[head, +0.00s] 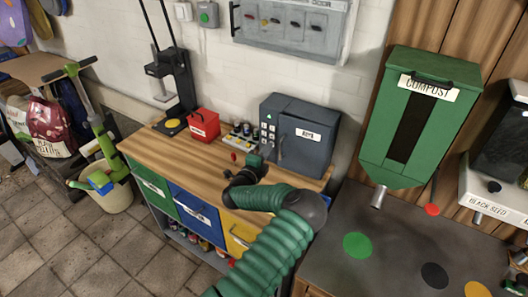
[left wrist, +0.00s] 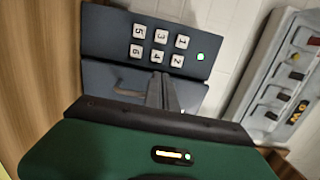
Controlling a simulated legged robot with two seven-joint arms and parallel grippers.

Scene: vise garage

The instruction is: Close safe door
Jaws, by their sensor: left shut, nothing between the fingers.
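The dark blue-grey safe (head: 308,152) stands at the right end of the wooden workbench, against the white wall. Its keypad panel (head: 268,121) has pale buttons and faces front left. In the left wrist view the keypad panel (left wrist: 160,46) fills the upper middle, with a small lit light at its right. My left gripper (head: 262,154) is shut and empty, close in front of the safe's lower front. In the left wrist view its fingers (left wrist: 163,93) point at the panel below the buttons. A gap or contact there cannot be told, nor whether the door is ajar.
The wooden workbench (head: 185,155) carries a red box (head: 203,125), several small bottles and a black press stand (head: 178,85). A green compost bin (head: 412,115) hangs at right above a dark counter (head: 340,265). Tiled floor is free at front left.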

